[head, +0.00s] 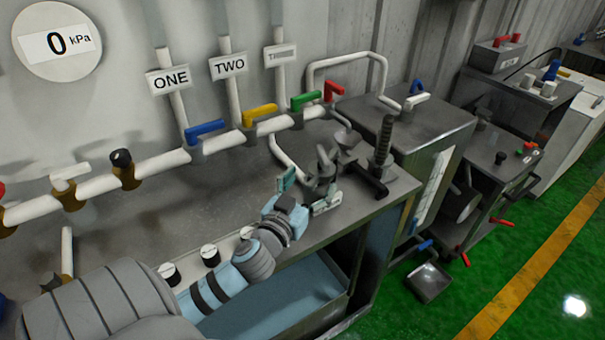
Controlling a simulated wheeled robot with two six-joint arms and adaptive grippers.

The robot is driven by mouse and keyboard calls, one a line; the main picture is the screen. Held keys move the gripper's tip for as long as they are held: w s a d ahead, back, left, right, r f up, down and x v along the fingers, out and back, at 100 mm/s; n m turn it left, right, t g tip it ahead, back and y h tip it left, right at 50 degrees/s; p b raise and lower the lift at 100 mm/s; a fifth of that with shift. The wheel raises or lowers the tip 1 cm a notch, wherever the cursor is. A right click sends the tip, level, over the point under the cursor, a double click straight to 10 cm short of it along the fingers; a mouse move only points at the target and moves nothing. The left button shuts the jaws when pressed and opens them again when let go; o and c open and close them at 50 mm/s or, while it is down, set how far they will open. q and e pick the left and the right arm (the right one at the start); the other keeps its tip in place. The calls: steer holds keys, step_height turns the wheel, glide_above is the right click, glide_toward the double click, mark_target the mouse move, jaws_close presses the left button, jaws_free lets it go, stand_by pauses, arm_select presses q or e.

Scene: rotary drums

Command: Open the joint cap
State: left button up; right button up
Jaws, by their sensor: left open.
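A dark grey metal fitting (325,165), which looks like the joint with its cap, stands on the bench top near its right end. Its lower part is partly hidden by my gripper, and I cannot tell the cap apart from the rest. My left gripper (308,190) is open right at the near side of the fitting. One pale blue finger is on its left and the other on its front right. I cannot tell whether the fingers touch it. My right gripper is not in view.
A threaded black post with a handle (383,150) stands just right of the fitting. White pipes with blue (205,130), yellow (260,114), green (305,100) and red (333,90) valve levers run behind. Several white-topped knobs (209,255) line the front edge. A grey cabinet (425,125) is beyond.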

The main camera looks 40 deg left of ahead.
arm_select(q)
steer(key=v, duration=0.5)
steer(key=shift+s+d, duration=0.1)
steer(key=shift+s, duration=0.25)
